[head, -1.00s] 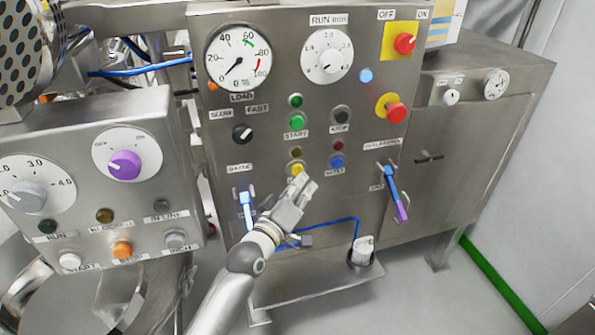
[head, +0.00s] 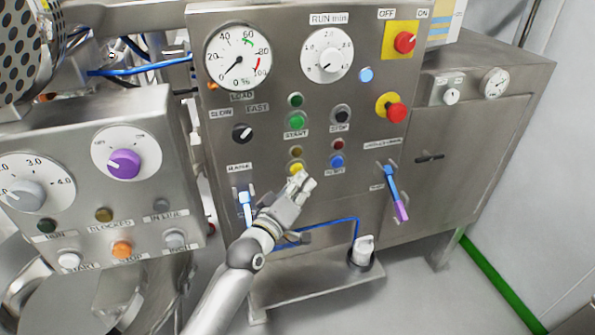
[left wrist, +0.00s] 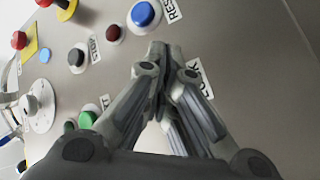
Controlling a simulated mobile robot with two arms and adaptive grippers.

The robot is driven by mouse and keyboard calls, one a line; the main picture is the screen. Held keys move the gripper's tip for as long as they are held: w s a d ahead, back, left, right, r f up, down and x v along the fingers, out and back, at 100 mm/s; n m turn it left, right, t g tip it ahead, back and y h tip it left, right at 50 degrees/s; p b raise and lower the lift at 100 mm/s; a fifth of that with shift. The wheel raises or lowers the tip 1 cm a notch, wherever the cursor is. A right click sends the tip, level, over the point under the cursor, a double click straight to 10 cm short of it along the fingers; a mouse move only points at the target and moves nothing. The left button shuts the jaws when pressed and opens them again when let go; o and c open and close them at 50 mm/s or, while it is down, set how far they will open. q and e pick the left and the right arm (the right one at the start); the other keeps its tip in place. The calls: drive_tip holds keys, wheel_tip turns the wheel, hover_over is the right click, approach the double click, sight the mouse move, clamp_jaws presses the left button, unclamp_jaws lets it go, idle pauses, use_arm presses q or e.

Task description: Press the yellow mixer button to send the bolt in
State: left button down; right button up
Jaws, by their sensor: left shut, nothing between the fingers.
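In the left wrist view the shut fingertips (left wrist: 159,52) point at the panel, beside a partly covered label (left wrist: 201,78). The yellow button does not show there; the fingers likely hide it. No bolt can be made out. My right gripper is not in view.
A green button (head: 296,121) and a red stop knob on yellow (head: 396,112) are higher up. A second control box (head: 100,195) juts out at left.

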use_arm(q)
drive_tip(key=shift+w+a, duration=0.15)
drive_tip(key=shift+w, duration=0.25)
idle(0.7)
idle(0.3)
drive_tip(key=shift+s+d+p, duration=0.25)
drive_tip(key=shift+s+p, duration=0.2)
drive_tip(key=shift+s, duration=0.4)
drive_tip(key=s+p, duration=0.1)
drive_tip(key=s+d+p, duration=0.1)
drive_tip(key=s, duration=0.1)
drive_tip(key=s+p, duration=0.1)
drive_tip(key=shift+s+d, duration=0.3)
drive_tip(key=shift+s, duration=0.05)
